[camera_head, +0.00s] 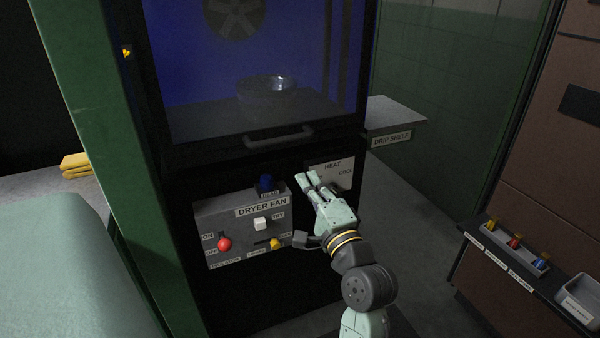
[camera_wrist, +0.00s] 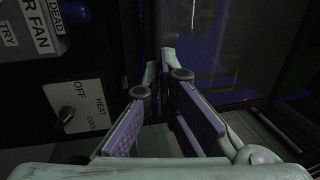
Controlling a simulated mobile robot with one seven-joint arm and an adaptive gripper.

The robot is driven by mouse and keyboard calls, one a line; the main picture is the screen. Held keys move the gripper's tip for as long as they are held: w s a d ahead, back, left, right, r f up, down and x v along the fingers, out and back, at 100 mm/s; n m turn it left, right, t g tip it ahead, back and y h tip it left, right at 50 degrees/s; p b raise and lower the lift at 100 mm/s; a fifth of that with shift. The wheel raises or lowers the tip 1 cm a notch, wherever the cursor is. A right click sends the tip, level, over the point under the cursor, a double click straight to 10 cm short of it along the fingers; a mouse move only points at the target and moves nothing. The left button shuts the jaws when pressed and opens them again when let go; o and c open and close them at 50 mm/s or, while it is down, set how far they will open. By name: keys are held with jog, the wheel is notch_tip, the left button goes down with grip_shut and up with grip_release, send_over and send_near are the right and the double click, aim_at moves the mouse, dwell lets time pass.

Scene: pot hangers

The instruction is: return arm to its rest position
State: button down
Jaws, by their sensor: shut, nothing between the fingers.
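My gripper (camera_head: 307,181) is pale green, shut and empty. In the head view it is raised in front of the dryer cabinet, by the HEAT/COOL plate (camera_head: 326,166), and hides part of that plate. My arm reaches up to it from the lower right. In the wrist view the fingers (camera_wrist: 161,62) point away toward the dark cabinet front. The plate with its knob (camera_wrist: 66,114) is to their left there. I cannot tell how far the fingers are from the cabinet.
The DRYER FAN panel (camera_head: 238,236) is left of my gripper, with a red knob (camera_head: 224,244), a white switch (camera_head: 260,224) and a blue knob (camera_head: 265,182). The door handle (camera_head: 278,137) is above. A drip shelf (camera_head: 397,113) juts out right. A ledge (camera_head: 500,262) with colored items is far right.

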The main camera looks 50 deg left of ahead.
jog(key=shift+s+d+f, duration=0.15)
jog(key=shift+s+d, duration=0.05)
jog(key=shift+d, duration=0.45)
